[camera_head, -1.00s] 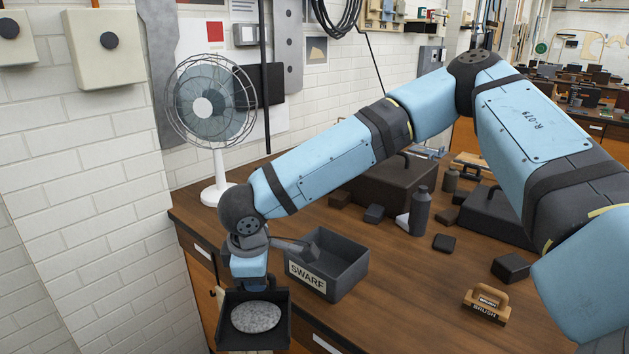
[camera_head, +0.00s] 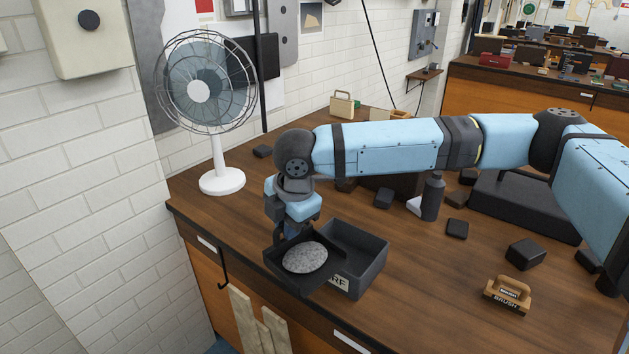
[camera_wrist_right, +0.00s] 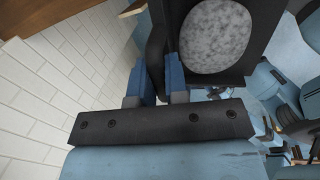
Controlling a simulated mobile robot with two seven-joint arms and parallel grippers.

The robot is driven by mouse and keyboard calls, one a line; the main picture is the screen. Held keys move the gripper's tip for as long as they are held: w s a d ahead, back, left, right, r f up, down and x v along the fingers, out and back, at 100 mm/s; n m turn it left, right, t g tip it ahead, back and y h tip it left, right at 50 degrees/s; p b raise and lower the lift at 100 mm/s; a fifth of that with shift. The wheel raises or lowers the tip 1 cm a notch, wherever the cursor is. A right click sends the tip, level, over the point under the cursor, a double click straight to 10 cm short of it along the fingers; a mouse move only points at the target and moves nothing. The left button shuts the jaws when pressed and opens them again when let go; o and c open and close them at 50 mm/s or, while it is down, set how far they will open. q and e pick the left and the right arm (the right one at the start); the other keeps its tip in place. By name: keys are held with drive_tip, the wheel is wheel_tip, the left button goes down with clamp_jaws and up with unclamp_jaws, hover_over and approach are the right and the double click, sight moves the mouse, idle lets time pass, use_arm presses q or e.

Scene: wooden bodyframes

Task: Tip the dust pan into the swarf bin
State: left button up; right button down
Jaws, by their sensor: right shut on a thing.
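The dust pan (camera_head: 281,271) is a dark shallow tray bearing a round grey speckled heap (camera_head: 306,257). My right gripper (camera_head: 291,229) is shut on the pan's handle; the wrist view also shows its blue fingers (camera_wrist_right: 157,84) with the pan (camera_wrist_right: 252,62) beyond. The swarf bin (camera_head: 368,263) is a dark open box on the bench. The pan is at the bin's left front, covering part of its label and left side in the head view. The pan looks near level, with the heap still in it. Whether pan and bin touch, I cannot tell. My left gripper is not in view.
A white fan (camera_head: 221,180) stands left of my right arm on the wooden bench (camera_head: 420,310). A brush (camera_head: 508,295) and a dark block (camera_head: 525,254) lie to the right. A grey bottle (camera_head: 432,197) and dark cases stand behind. Bench in front of the bin is clear.

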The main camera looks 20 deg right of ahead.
drive_tip(key=w+r+n+g+y+p, duration=0.1)
drive_tip(key=w+r+n+p, duration=0.25)
drive_tip(key=n, duration=0.35)
use_arm(q)
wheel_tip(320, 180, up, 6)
drive_tip(key=p, duration=0.3)
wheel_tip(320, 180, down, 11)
drive_tip(key=b, duration=1.5)
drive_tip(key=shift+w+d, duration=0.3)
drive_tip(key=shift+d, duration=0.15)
use_arm(e)
drive_tip(key=w+d+n+y, duration=0.1)
drive_tip(key=d+n+y, duration=0.5)
drive_tip(key=d+y, duration=0.7)
drive_tip(key=v, duration=0.4)
drive_tip(key=shift+w+d+f, duration=0.3)
drive_tip(key=shift+w+d, duration=0.1)
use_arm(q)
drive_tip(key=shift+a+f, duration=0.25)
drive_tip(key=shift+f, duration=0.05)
